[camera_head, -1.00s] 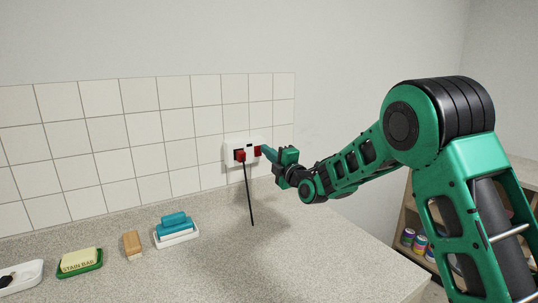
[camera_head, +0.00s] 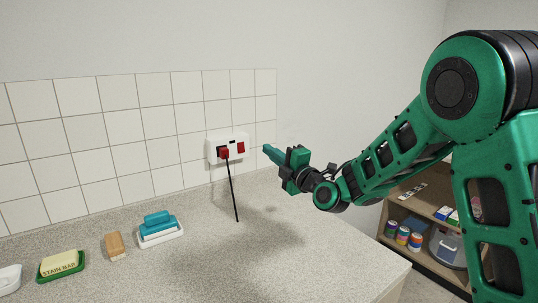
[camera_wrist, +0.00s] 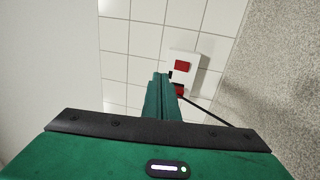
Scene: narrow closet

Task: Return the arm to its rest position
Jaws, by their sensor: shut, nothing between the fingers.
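My gripper (camera_head: 269,151) is shut and empty at the end of my green arm. It is in the air over the counter, to the right of a white wall socket (camera_head: 212,151) and apart from it. A red plug (camera_head: 224,153) with a black cord sits at the socket's left, and a red switch (camera_head: 240,147) shows at its right. In the wrist view my shut fingers (camera_wrist: 160,78) point toward the wall and partly overlap the socket (camera_wrist: 185,56). The red switch (camera_wrist: 182,66) shows clear there.
The speckled counter (camera_head: 300,235) holds blue sponges (camera_head: 158,219) on a white dish, a brush (camera_head: 115,246), a stain bar (camera_head: 58,263) and a white dish at far left. An open shelf (camera_head: 425,257) with cans stands at right. Air above the counter is free.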

